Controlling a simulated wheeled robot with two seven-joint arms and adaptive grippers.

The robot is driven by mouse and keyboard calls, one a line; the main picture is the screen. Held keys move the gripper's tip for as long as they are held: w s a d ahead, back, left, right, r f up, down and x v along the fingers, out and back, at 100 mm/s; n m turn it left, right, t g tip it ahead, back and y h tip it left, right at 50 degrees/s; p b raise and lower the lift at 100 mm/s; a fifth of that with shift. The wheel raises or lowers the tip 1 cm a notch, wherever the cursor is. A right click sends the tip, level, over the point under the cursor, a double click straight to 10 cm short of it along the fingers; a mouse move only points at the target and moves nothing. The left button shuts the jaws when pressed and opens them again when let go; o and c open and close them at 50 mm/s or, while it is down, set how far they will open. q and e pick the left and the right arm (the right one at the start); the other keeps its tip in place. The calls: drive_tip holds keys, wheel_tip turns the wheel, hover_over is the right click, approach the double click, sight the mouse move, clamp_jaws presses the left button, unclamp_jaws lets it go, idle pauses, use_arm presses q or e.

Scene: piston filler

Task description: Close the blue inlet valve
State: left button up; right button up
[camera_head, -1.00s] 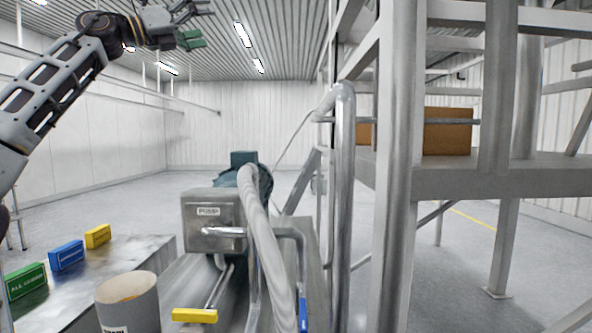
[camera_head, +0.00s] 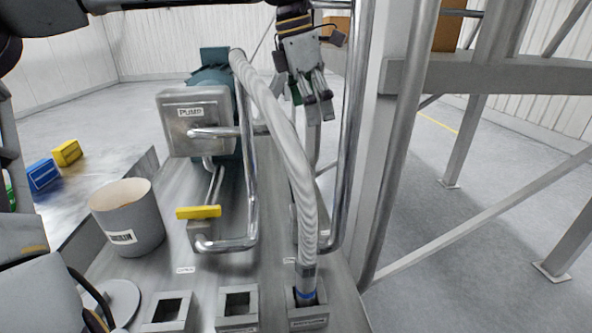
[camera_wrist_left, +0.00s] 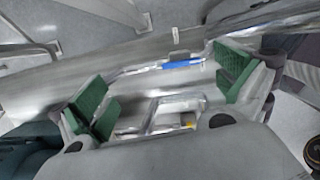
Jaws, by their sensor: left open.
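The blue inlet valve handle (camera_wrist_left: 183,64) shows in the left wrist view as a short blue bar on a metal pipe. It lies beyond and between the fingers, apart from them. In the head view I cannot make it out; the ribbed hose (camera_head: 290,150) and my gripper are in front of that area. My left gripper (camera_head: 318,98) points down above the skid, just right of the hose. It is open and empty, its green pads spread wide in the left wrist view (camera_wrist_left: 172,92). My right gripper is not in view.
A yellow valve handle (camera_head: 198,212) sits left of the hose. The pump box (camera_head: 192,125) is behind it, and a grey bin (camera_head: 127,222) stands at left. Square sockets (camera_head: 238,305) line the front. Steel posts (camera_head: 400,140) rise close on the right.

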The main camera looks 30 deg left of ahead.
use_arm(q)
drive_tip(key=g+y, duration=0.2)
hover_over(303, 200)
wheel_tip(303, 200, down, 6)
drive_tip(key=shift+m, duration=0.4)
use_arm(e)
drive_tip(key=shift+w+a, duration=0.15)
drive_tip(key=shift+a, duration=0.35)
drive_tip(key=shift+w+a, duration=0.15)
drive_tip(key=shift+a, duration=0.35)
use_arm(q)
drive_tip(key=shift+f, duration=0.1)
wheel_tip(303, 200, down, 12)
drive_tip(key=shift+f, duration=0.8)
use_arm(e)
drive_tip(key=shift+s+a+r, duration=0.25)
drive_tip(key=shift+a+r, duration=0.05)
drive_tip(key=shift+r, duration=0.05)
use_arm(q)
drive_tip(key=shift+c, duration=0.3)
drive_tip(key=c, duration=0.7)
